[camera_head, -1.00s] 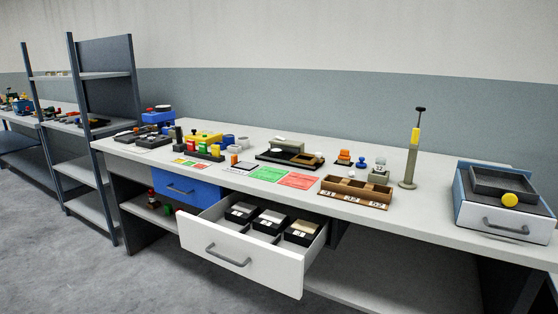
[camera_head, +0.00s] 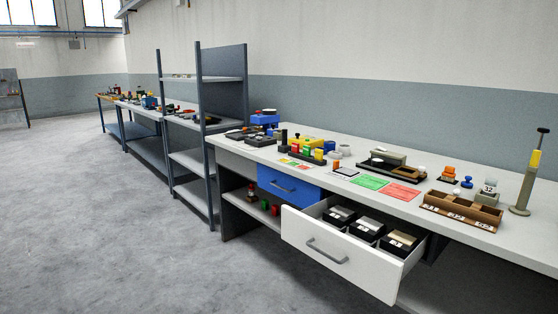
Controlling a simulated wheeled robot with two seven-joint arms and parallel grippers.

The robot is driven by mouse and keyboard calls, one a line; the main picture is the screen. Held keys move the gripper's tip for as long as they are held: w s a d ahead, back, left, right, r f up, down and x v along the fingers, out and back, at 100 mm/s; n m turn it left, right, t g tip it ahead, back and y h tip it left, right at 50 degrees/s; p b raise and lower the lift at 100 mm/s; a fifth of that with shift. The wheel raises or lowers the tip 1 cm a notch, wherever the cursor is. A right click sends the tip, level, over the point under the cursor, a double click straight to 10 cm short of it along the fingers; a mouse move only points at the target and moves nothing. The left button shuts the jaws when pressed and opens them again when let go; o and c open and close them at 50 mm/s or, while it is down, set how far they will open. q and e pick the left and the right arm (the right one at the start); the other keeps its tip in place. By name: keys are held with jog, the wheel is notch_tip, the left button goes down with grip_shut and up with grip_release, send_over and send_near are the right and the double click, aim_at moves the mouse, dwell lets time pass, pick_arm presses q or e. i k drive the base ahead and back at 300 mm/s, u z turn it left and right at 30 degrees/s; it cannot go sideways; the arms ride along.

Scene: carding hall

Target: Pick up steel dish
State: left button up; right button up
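I cannot make out a steel dish for certain among the small items in the head view. Small grey round pieces (camera_head: 344,150) stand on the long grey bench (camera_head: 300,136), but they are too small to tell what they are. Neither of my grippers is in view.
A white drawer (camera_head: 340,256) stands pulled out from the bench, with black boxes inside. A brown compartment tray (camera_head: 461,213) sits on the bench. A dark shelf rack (camera_head: 223,80) stands left of it. The floor (camera_head: 130,230) is clear.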

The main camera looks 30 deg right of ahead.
aim_at(377, 163)
jog(key=u, duration=0.6)
jog(key=i, duration=1.55)
jog(key=z, duration=0.55)
